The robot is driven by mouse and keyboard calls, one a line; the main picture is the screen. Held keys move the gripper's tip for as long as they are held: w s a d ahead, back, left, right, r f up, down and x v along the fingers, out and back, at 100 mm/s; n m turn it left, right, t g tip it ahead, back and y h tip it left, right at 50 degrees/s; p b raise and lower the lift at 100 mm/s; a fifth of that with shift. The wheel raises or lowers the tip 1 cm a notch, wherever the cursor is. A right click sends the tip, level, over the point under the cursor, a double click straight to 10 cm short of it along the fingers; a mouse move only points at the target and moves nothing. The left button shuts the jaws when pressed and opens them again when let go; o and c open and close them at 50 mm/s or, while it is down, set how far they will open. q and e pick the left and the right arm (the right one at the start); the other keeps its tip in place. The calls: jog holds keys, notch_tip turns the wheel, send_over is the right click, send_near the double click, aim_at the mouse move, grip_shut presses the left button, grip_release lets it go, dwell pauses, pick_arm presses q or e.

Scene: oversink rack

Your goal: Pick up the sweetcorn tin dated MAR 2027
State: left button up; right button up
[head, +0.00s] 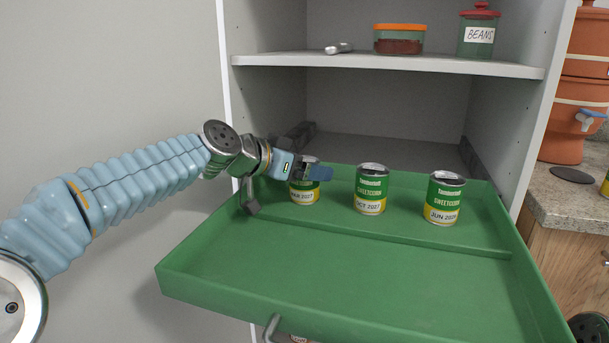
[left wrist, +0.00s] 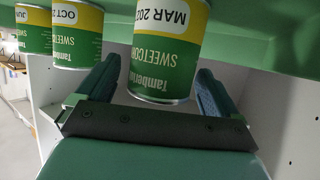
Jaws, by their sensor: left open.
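The sweetcorn tin dated MAR 2027 (head: 303,196) stands upright at the left of the back row in the green tray (head: 300,283). It shows upside down in the left wrist view (left wrist: 166,50), green and yellow with a white date label. My left gripper (head: 304,172) is open at this tin and partly covers its upper part in the head view. In the left wrist view its two fingers (left wrist: 156,78) lie one to each side of the tin, with gaps showing. Whether either finger touches it is not clear. My right gripper is not in view.
Tins dated OCT 2027 (head: 371,188) and JUN 2028 (head: 443,198) stand to the right in the same row. A low divider (head: 400,238) runs in front of them. The tray's front part is empty. A shelf (head: 390,66) with jars is above.

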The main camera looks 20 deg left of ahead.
pick_arm(q)
jog(key=c, duration=1.2)
jog(key=shift+d, duration=0.1)
